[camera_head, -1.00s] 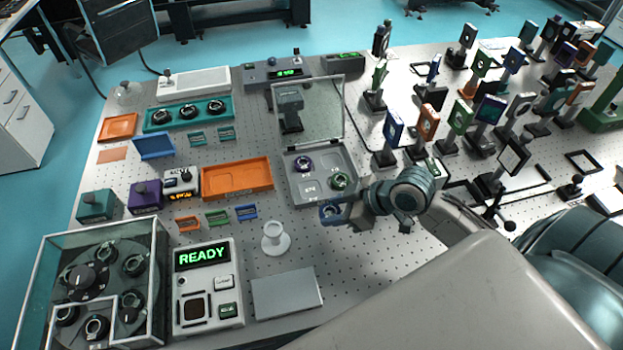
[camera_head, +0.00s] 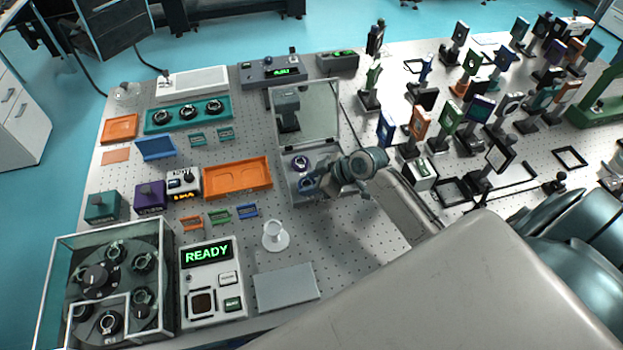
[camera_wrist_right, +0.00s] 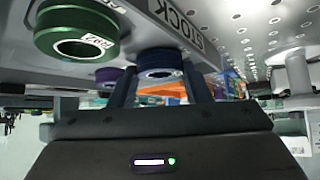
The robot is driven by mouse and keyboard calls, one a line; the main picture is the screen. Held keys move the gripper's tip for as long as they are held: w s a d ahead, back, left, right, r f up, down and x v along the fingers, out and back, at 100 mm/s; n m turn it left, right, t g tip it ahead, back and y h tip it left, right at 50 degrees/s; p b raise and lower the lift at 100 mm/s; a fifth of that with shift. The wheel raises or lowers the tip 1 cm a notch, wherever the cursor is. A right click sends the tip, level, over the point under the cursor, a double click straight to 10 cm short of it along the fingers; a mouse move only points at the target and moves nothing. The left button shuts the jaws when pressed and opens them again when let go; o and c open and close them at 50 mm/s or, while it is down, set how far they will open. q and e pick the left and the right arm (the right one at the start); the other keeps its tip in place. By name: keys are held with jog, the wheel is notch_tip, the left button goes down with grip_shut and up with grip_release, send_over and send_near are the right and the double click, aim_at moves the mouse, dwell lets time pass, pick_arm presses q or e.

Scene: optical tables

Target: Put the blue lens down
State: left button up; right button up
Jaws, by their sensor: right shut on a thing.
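My right gripper (camera_head: 312,185) is shut on the blue lens (camera_head: 306,184), over the front part of the grey stock tray (camera_head: 288,193). In the right wrist view the blue lens (camera_wrist_right: 160,66) sits between the two fingers, close to the tray wall marked STOCK (camera_wrist_right: 180,22). I cannot tell whether it touches the tray. A purple lens (camera_head: 301,163) sits in the tray behind it. A green lens (camera_wrist_right: 77,32) is beside the blue one in the wrist view; my gripper hides it in the head view. My left gripper is not in view.
The tray's clear lid (camera_head: 318,110) stands open at its back. An orange tray (camera_head: 237,177) lies to the left, and a white pedestal (camera_head: 274,236) stands in front left. Several optics on posts, such as an orange mount (camera_head: 420,122), crowd the table to the right.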

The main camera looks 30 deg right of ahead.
jog(key=shift+f, duration=0.2)
jog(key=o, duration=1)
jog(key=shift+r, duration=0.1)
jog(key=shift+o, duration=0.2)
jog(key=shift+r, duration=0.1)
jog(key=shift+s+d+r, duration=0.1)
jog(key=shift+d, duration=0.05)
jog(key=b+v, duration=0.2)
jog(key=v, duration=0.3)
jog(key=shift+s+d+r, duration=0.15)
jog(key=shift+s+d, duration=0.05)
jog(key=shift+v, duration=0.8)
jog(key=shift+a, duration=0.1)
